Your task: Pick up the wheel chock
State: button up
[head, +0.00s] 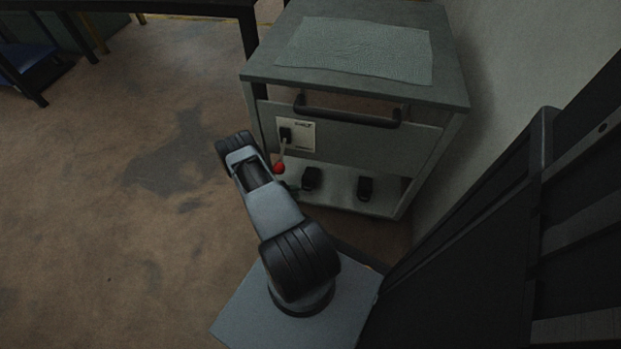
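I cannot make out a thing that is clearly a wheel chock. Two small black objects, one on the left (312,179) and one on the right (365,188), sit on the low shelf of the grey cabinet; they are too small and dark to identify. My arm rises from its base plate and reaches toward the cabinet's left side. My gripper does not show; the end of the arm is hidden behind its own links.
The grey cabinet (455,92) has a mat (355,50) on top and a black handle (345,115) in front. A wall (540,50) stands right. The floor (100,220) at left is clear.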

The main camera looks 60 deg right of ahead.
aim_at(307, 190)
jog(key=shift+b+x, duration=0.9)
jog(key=shift+x, duration=1.75)
jog(key=shift+s+r, duration=0.1)
grip_shut()
